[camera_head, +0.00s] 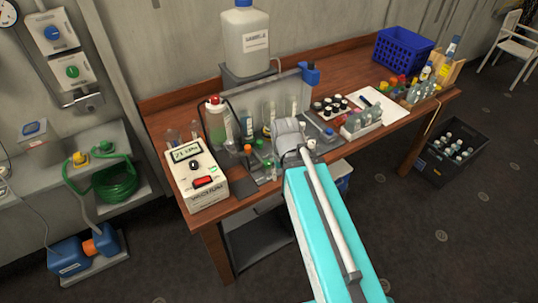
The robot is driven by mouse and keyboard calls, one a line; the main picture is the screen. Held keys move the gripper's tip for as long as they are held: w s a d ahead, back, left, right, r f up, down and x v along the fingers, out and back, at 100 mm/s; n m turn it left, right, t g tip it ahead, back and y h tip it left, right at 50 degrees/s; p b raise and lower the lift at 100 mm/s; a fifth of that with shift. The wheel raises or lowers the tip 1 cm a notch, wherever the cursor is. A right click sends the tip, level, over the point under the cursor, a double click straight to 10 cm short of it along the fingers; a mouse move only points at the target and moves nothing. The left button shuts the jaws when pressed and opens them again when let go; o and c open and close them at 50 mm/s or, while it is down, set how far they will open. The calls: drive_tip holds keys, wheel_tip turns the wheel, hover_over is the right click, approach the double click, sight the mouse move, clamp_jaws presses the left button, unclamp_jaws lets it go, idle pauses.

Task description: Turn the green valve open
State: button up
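Several green parts show, and I cannot tell for certain which is the green valve. A small green knob (258,145) stands among little coloured fittings on the wooden bench, just left of my arm's end. A round green knob (72,71) sits on a grey wall box at the upper left, far from my arm. My turquoise arm reaches up from the bottom right of centre to the bench. Its grey end is over the middle of the bench and hides what lies behind it. My gripper's fingers cannot be made out, nor whether they touch anything.
A white meter box (196,178) stands at the bench's left front. A large bottle (245,38) stands on a raised stand behind. A black crate (436,166) is on the floor.

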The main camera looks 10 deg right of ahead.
sight(267, 162)
drive_tip(key=shift+w+a, duration=0.2)
drive_tip(key=shift+w, duration=0.25)
drive_tip(key=o, duration=0.3)
drive_tip(key=shift+w+a, duration=0.1)
drive_tip(key=shift+w, duration=0.15)
drive_tip(key=shift+o, duration=0.2)
drive_tip(key=w+r+m+p, duration=0.1)
drive_tip(key=w+m, duration=0.4)
drive_tip(key=w, duration=1)
drive_tip(key=shift+w+a+r, duration=0.2)
drive_tip(key=shift+w+a, duration=0.2)
drive_tip(key=shift+a, duration=0.05)
drive_tip(key=shift+s, duration=0.1)
drive_tip(key=shift+f, duration=0.2)
wheel_tip(267, 162, down, 13)
drive_tip(key=b, duration=1.3)
drive_tip(key=shift+f, duration=0.2)
